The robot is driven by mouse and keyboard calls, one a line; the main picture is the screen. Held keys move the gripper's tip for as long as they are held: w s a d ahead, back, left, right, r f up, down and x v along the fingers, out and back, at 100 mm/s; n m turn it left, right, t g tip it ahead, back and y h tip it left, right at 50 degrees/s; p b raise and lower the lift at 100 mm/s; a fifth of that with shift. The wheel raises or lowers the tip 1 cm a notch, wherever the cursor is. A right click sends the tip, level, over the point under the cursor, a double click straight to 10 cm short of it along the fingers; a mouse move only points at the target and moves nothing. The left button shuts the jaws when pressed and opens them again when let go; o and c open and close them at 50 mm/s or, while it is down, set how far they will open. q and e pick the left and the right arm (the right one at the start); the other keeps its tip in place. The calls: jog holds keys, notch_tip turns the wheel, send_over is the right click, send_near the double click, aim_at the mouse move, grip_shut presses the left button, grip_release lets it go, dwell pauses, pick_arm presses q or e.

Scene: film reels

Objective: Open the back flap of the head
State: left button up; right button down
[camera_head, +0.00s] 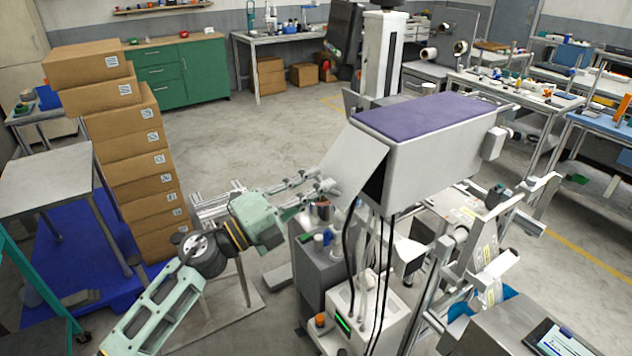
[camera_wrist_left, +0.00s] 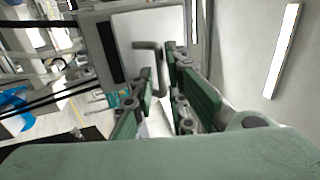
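The head is a large grey box (camera_head: 440,150) with a purple top, raised on a machine in the head view. Its back flap (camera_head: 350,160) is a flat grey panel at the box's left end. It slants outward from the top edge, with a dark opening behind it. In the left wrist view the flap (camera_wrist_left: 127,33) fills the upper middle, with a grey bent handle (camera_wrist_left: 150,47) in front. My left gripper (camera_head: 318,188) is at the flap's lower edge. Its green-padded fingers (camera_wrist_left: 170,100) are apart, near the handle; contact is unclear. My right gripper is out of view.
Black cables (camera_head: 386,280) hang below the box beside a grey cabinet (camera_head: 320,265) and a white unit with a green light (camera_head: 360,320). Stacked cartons (camera_head: 140,155) stand at left. Workbenches (camera_head: 510,95) line the right.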

pick_arm(q)
grip_shut()
dwell(0.5)
jog(key=r+p, duration=0.2)
jog(key=a+r+p, duration=0.1)
jog(key=shift+s+r, duration=0.2)
jog(key=shift+s, duration=0.2)
grip_release()
